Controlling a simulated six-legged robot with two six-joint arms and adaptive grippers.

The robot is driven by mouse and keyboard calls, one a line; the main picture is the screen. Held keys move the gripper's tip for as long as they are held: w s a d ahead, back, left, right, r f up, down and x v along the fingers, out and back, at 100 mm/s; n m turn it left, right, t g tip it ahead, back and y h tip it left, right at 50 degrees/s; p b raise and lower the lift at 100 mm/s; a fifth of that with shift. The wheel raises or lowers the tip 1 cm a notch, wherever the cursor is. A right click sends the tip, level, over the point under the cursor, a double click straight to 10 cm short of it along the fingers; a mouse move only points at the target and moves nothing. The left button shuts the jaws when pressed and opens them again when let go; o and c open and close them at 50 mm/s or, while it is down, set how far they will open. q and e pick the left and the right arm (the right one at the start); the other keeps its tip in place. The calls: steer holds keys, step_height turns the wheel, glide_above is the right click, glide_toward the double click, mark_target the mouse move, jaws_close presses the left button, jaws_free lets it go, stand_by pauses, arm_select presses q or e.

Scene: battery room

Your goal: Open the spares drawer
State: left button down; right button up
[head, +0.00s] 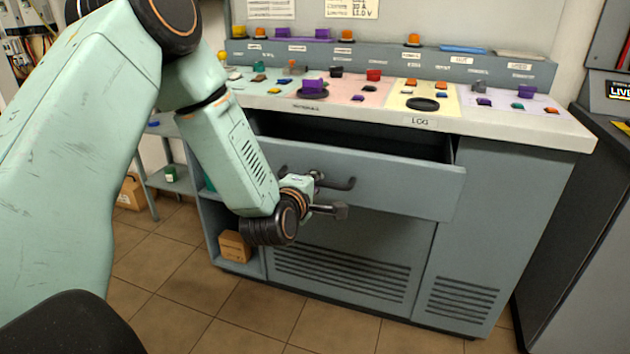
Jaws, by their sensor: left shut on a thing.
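The spares drawer (405,188) is a wide grey drawer under the front of the counter. It stands pulled partly out, and its dark interior shows behind the front panel. A dark bar handle (344,184) sits on the drawer front. My left gripper (319,181) is at this handle, shut on it. The wrist hides part of the handle and the lower left of the drawer front. I cannot make out any contents in the drawer. My right gripper is not in view.
The counter top (500,131) above holds coloured mats with several small coloured items. A cardboard box (234,246) sits on an open low shelf at the left. A dark cabinet (570,215) stands at the right. The tiled floor (240,318) in front is clear.

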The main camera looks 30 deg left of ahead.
arm_select(q)
steer(key=shift+r, duration=0.2)
steer(key=shift+w, duration=0.2)
steer(key=c, duration=1.6)
jaws_free()
steer(key=shift+c, duration=0.2)
steer(key=shift+f, duration=0.1)
steer(key=shift+s, duration=0.15)
steer(key=v, duration=1.1)
steer(key=shift+s, duration=0.35)
steer(key=shift+d, duration=0.15)
